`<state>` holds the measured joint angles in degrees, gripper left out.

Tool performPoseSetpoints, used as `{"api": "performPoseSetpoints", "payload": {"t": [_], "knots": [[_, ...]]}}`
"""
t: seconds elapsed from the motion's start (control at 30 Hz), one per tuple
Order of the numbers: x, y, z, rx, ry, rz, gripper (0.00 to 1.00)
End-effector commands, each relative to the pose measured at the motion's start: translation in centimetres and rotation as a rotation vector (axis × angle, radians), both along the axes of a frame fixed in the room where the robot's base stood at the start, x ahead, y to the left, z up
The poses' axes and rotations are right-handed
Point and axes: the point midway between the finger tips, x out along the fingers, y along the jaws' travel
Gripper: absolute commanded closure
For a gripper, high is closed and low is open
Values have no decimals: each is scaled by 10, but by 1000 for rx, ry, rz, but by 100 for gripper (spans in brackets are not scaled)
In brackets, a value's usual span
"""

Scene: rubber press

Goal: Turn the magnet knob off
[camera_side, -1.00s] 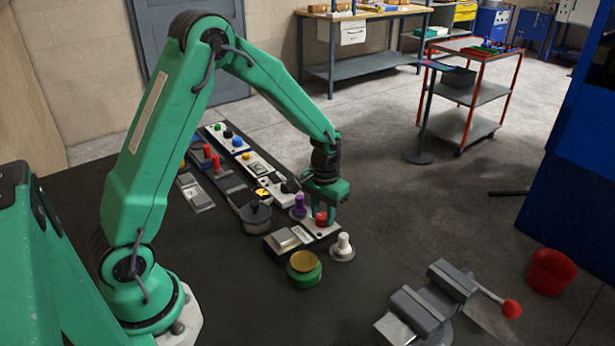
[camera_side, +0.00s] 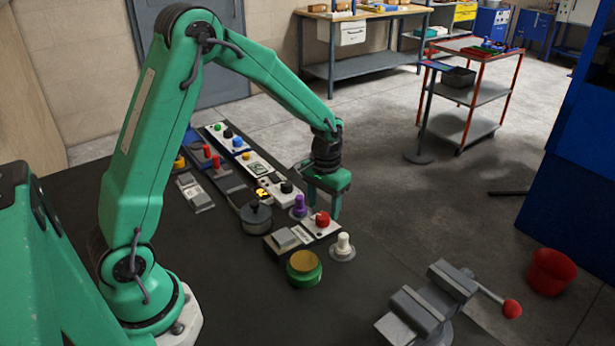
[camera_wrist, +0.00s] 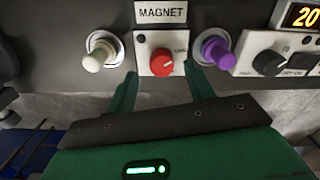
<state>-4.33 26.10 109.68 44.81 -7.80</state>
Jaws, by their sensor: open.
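The magnet knob (camera_wrist: 161,62) is a round red knob on a white plate below a MAGNET label (camera_wrist: 161,13) in the wrist view. A small pale mark shows on its right side, but I cannot read its setting surely. It also shows red in the side view (camera_side: 322,219). My gripper (camera_wrist: 160,73) is open, with its two green fingers apart on either side of the knob's near edge in the wrist view. In the side view my gripper (camera_side: 325,204) is just above and behind the knob, and nothing is held.
A white knob (camera_wrist: 97,58) and a purple knob (camera_wrist: 217,50) flank the magnet plate closely. A black knob (camera_wrist: 269,62) and a lit display (camera_wrist: 302,15) are farther right. In the side view, a green-and-yellow button (camera_side: 304,268) and a grey vise (camera_side: 425,303) stand nearer the camera.

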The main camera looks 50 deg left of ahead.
Motion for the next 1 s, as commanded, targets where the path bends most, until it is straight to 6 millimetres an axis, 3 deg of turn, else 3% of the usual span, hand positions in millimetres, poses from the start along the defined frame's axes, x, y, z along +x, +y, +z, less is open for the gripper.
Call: {"api": "performPoseSetpoints", "payload": {"t": [0.33, 1.0], "knots": [[0, -1, 41, 0, 0, -1, 47], [-4, -2, 56, 1, -14, -7, 47]]}}
